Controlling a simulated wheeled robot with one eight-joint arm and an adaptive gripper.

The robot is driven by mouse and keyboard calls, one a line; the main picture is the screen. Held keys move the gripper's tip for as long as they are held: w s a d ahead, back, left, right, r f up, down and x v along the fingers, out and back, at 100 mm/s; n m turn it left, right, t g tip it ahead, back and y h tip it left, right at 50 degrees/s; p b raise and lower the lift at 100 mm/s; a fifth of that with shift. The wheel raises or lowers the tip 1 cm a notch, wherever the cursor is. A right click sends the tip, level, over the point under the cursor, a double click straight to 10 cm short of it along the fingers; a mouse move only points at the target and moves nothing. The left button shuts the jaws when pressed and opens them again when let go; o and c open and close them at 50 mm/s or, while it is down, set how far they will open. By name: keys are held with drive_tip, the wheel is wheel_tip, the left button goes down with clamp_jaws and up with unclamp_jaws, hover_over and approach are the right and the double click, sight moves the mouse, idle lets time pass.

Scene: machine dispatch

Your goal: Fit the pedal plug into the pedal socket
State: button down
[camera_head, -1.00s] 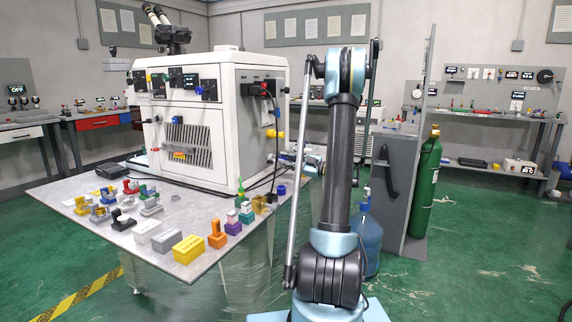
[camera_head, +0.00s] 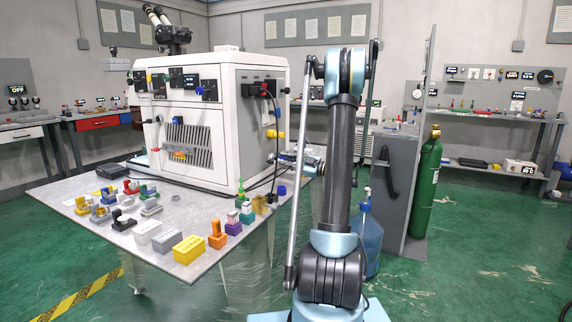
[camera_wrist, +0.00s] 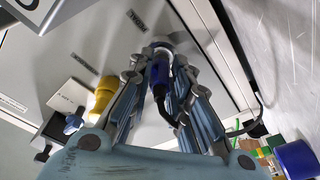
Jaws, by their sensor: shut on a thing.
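My gripper (camera_wrist: 161,70) is shut on the pedal plug (camera_wrist: 160,83), a dark blue body with a black cable trailing from its near end. The plug points at the white side panel of the machine. A dark blue ring (camera_wrist: 161,46) shows at the plug's far end against the panel, apparently at the pedal socket. The fingers and plug hide the socket's opening, so I cannot tell how deep the plug sits. In the head view my gripper (camera_head: 308,160) is at the machine's right side, partly behind my arm.
A yellow connector (camera_wrist: 105,92) sticks out of the panel beside my gripper. A blue cup-shaped part (camera_wrist: 298,158) stands on the table below. The white machine (camera_head: 225,120) fills the table's back. Several coloured blocks, including a yellow one (camera_head: 191,249), line the table's front.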

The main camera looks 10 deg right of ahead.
drive_tip(key=shift+w+a, duration=0.35)
drive_tip(key=shift+a, duration=0.1)
idle(0.3)
drive_tip(key=c, duration=1.4)
unclamp_jaws()
drive_tip(key=shift+d, duration=0.1)
drive_tip(key=shift+s+v, duration=0.2)
drive_tip(key=shift+v, duration=1.5)
drive_tip(key=shift+r, duration=0.15)
